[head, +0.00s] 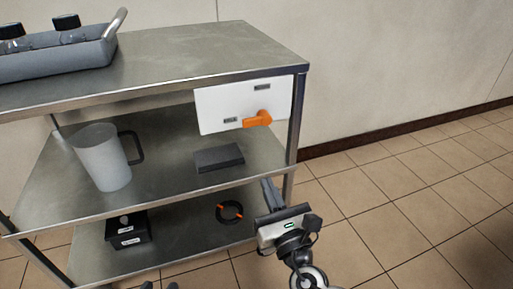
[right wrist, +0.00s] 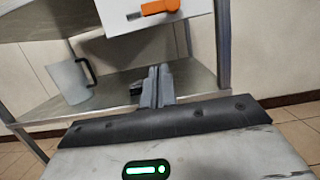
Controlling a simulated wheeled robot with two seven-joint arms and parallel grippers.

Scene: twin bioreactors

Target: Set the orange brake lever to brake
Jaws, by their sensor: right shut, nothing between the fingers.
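The orange brake lever (head: 258,119) sits on the front of a white panel (head: 215,103) under the cart's top shelf. Its handle points left, toward a small dark label (head: 230,120); another label (head: 262,87) is above the lever. Both are too small to read. The lever also shows at the top of the right wrist view (right wrist: 160,7). My right gripper (head: 269,186) is shut and empty, below the lever and in front of the cart, apart from the lever. Two dark fingertips of my left gripper (head: 160,286) show apart at the bottom edge; the rest is out of frame.
The steel cart's top (head: 190,60) carries a grey tray (head: 60,58) with black-capped bottles. On the middle shelf are a pitcher (head: 101,158) and a dark flat block (head: 218,158). Below are a black box (head: 127,231) and a dark ring (head: 229,212). Floor to the right is clear.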

